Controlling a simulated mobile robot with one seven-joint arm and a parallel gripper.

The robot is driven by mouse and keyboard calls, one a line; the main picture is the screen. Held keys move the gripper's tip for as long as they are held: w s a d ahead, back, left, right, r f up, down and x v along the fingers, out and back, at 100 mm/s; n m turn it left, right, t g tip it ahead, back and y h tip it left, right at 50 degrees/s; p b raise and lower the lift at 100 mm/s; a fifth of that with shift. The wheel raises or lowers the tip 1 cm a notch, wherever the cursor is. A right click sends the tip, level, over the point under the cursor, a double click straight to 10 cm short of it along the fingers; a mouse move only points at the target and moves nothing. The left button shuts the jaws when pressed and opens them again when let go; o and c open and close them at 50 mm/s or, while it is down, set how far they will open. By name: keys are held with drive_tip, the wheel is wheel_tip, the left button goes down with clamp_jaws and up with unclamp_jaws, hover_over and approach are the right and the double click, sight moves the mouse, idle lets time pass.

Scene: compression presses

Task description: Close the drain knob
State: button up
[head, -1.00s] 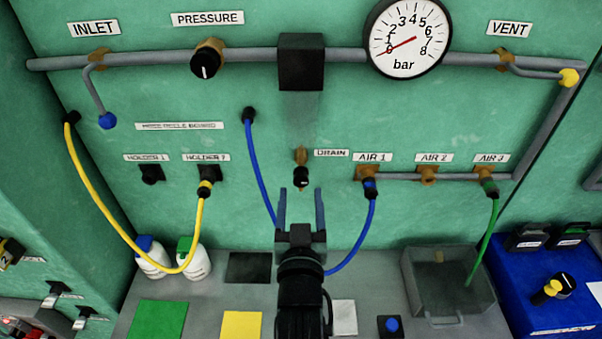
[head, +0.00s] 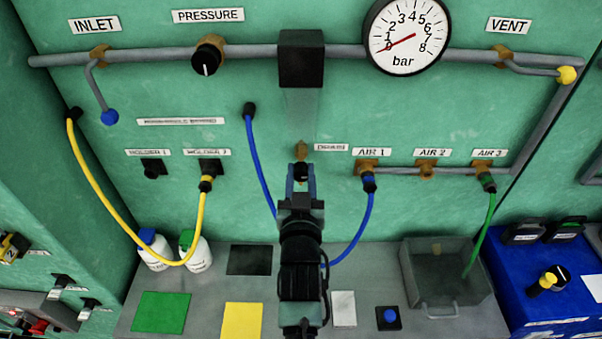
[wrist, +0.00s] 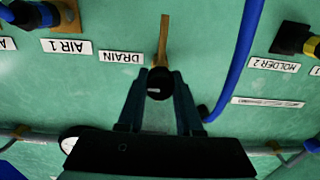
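The drain knob (head: 300,174) is a small black knob under a brass fitting on the green panel, left of the DRAIN label (head: 331,148). In the wrist view the knob (wrist: 160,84) shows its round dark face with a pale mark. My gripper (head: 301,169) is at the knob, one finger on each side. In the wrist view both fingertips of my gripper (wrist: 159,76) press against the knob's sides, with no clear gap. The knob's lower part is hidden by my gripper in the head view.
A blue hose (head: 260,165) hangs close on the left, and another blue hose (head: 362,235) runs from AIR 1 on the right. The gauge (head: 407,38) reads near 0. A grey bin (head: 447,305) stands at the lower right.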

clamp_jaws()
drive_tip(key=shift+f, duration=0.1)
drive_tip(key=n+b, duration=0.1)
drive_tip(key=n, duration=0.2)
drive_tip(key=shift+n+b, duration=0.3)
drive_tip(key=shift+n, duration=0.1)
drive_tip(key=n, duration=0.3)
drive_tip(key=shift+n, duration=0.3)
drive_tip(key=n, duration=0.2)
drive_tip(key=n+p, duration=0.1)
drive_tip(key=n, duration=0.2)
drive_tip(key=shift+d+r+n, duration=0.1)
drive_tip(key=shift+r+n, duration=0.1)
drive_tip(key=shift+n, duration=0.1)
drive_tip(key=n+p, duration=0.2)
drive_tip(key=n, duration=0.2)
drive_tip(key=shift+n, duration=0.4)
drive_tip(key=shift+f, duration=0.1)
